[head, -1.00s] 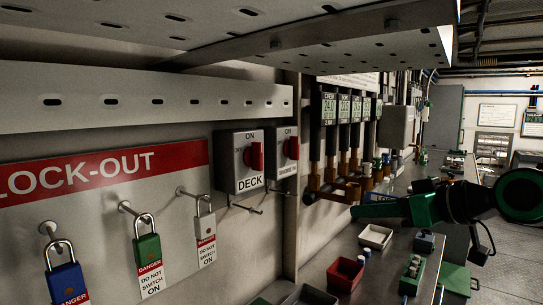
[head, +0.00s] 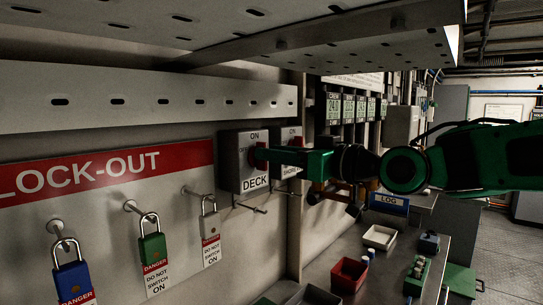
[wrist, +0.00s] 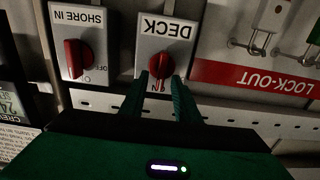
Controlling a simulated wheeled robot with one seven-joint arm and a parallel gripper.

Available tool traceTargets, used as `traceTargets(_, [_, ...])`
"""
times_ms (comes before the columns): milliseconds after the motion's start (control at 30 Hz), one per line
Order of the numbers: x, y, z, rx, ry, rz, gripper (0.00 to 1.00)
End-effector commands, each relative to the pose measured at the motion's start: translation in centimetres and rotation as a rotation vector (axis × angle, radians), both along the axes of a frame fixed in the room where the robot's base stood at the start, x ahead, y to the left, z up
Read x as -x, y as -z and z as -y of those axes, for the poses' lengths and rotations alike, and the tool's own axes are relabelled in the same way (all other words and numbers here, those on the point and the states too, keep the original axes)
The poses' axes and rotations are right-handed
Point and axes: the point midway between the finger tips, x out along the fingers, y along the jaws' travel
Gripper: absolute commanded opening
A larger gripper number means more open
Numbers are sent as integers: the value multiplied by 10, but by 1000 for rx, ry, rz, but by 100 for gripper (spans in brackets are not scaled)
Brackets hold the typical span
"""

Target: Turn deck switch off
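The deck switch is a grey box (head: 243,170) labelled DECK, with a red knob (head: 260,148) partly hidden behind my gripper (head: 268,158) in the head view. In the wrist view, which is upside down, the DECK box (wrist: 166,35) is ahead, and its red knob (wrist: 161,65) points along the ON line. My gripper (wrist: 160,80) has its two green fingers apart, one on each side of the knob. The fingers look open around it; I cannot tell whether either touches it.
The SHORE IN switch (wrist: 82,45) is close beside the deck switch. The lock-out board (head: 100,175) with padlocks is to the left in the head view. A slotted rail (head: 140,97) and shelf (head: 300,45) are above. Trays (head: 380,237) and small boxes stand on the bench below.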

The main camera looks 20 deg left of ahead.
Motion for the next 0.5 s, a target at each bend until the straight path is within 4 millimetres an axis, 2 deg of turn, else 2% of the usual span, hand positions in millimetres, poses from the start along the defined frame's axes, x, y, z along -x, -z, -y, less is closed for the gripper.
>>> traceTargets(200, [-6,0,-14,1,0,-1,29])
traceTargets(467, [-6,0,-14,1,1,-1,29])
traceTargets(500, [-6,0,-14,1,1,-1,26])
